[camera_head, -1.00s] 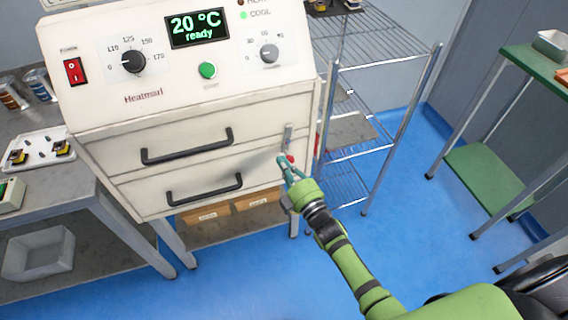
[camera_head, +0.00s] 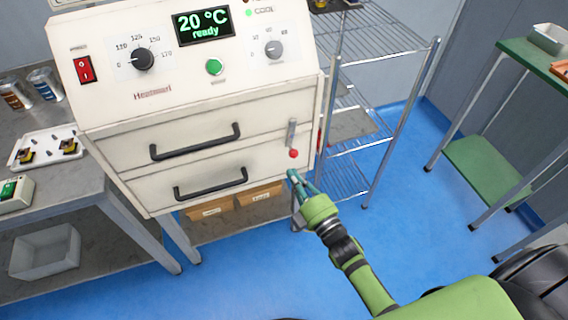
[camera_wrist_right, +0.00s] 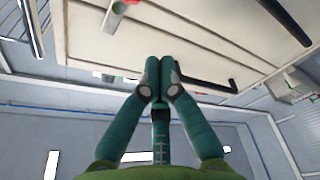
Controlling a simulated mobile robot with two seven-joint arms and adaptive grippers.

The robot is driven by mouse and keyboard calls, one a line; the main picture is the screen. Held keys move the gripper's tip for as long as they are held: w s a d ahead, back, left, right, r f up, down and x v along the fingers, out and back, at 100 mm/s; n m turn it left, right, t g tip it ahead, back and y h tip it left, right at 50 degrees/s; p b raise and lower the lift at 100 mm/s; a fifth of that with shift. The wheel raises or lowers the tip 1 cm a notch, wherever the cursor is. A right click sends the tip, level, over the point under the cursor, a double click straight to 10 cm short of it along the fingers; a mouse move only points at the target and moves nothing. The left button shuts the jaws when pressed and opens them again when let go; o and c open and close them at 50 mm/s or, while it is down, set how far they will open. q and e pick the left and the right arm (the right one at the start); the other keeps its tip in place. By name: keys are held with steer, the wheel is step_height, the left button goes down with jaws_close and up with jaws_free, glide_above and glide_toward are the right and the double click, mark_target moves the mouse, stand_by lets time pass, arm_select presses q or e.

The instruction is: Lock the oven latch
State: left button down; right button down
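The white oven (camera_head: 200,95) has a metal latch lever (camera_head: 292,132) on the right side of its drawer fronts. The lever points downward and ends in a red knob (camera_head: 293,153). My right gripper (camera_head: 294,175) is just below the knob, apart from it in the head view. In the right wrist view its fingertips (camera_wrist_right: 161,66) are together with nothing between them. A metal piece (camera_wrist_right: 114,16) with red beside it shows at the top of that view, probably the latch. Both drawers look closed. My left gripper is not in view.
Two black drawer handles (camera_head: 196,143) stick out of the oven front. A wire shelf rack (camera_head: 375,140) stands close to the right of the oven. A grey bench (camera_head: 75,190) with a parts tray is at left, a green table (camera_head: 530,62) at far right. Blue floor is open between.

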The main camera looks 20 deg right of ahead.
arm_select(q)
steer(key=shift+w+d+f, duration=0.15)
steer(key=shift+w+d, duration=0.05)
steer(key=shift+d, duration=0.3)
arm_select(e)
steer(key=shift+s, duration=0.95)
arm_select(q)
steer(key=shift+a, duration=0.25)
